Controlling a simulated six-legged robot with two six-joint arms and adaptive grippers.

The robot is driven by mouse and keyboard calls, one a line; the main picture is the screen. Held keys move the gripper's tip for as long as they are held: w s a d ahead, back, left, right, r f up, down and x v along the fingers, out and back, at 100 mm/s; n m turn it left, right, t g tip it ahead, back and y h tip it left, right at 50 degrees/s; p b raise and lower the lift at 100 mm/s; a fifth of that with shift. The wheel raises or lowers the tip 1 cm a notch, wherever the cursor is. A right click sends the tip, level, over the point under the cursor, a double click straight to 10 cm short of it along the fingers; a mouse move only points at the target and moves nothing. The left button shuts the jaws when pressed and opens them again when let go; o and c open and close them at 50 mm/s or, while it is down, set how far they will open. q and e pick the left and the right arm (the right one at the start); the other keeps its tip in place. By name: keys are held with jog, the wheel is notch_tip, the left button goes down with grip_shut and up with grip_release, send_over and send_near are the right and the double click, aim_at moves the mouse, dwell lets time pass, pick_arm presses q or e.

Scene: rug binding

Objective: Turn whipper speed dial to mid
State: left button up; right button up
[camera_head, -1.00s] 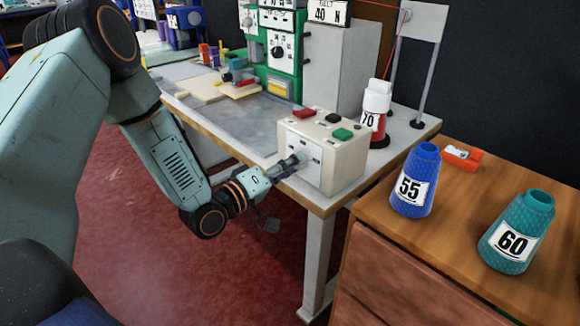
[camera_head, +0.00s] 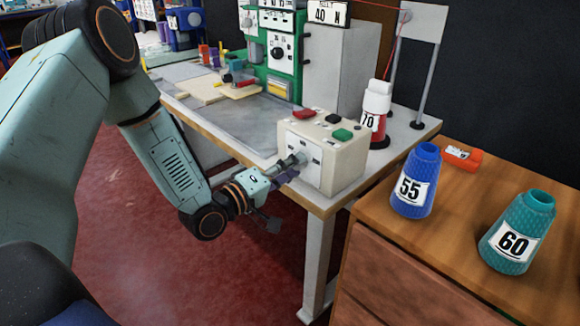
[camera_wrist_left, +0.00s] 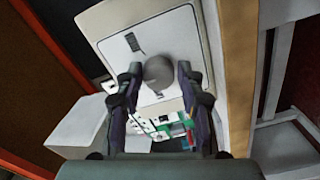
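The whipper speed dial is a grey round knob (camera_head: 299,157) on the front face of a cream control box (camera_head: 345,170) at the table's near corner. In the left wrist view, the dial (camera_wrist_left: 158,71) sits between the two dark fingertips of my left gripper (camera_wrist_left: 160,76). A thin gap seems to show on each side of it. In the head view, my left gripper (camera_head: 285,169) reaches the box face from the left and hides part of the dial. The dial's pointer and scale cannot be read. My right gripper is out of view.
Red (camera_head: 303,114) and green (camera_head: 342,135) buttons top the box. A red-and-white cone marked 70 (camera_head: 374,112) stands behind it. Blue cone 55 (camera_head: 415,180) and teal cone 60 (camera_head: 517,232) stand on the wooden cabinet (camera_head: 460,240) at right. Red floor lies below.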

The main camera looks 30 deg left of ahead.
pick_arm(q)
jog(key=o, duration=0.3)
jog(key=shift+a+r, duration=0.1)
jog(key=v, duration=0.7)
jog(key=shift+s, duration=0.2)
dwell(0.7)
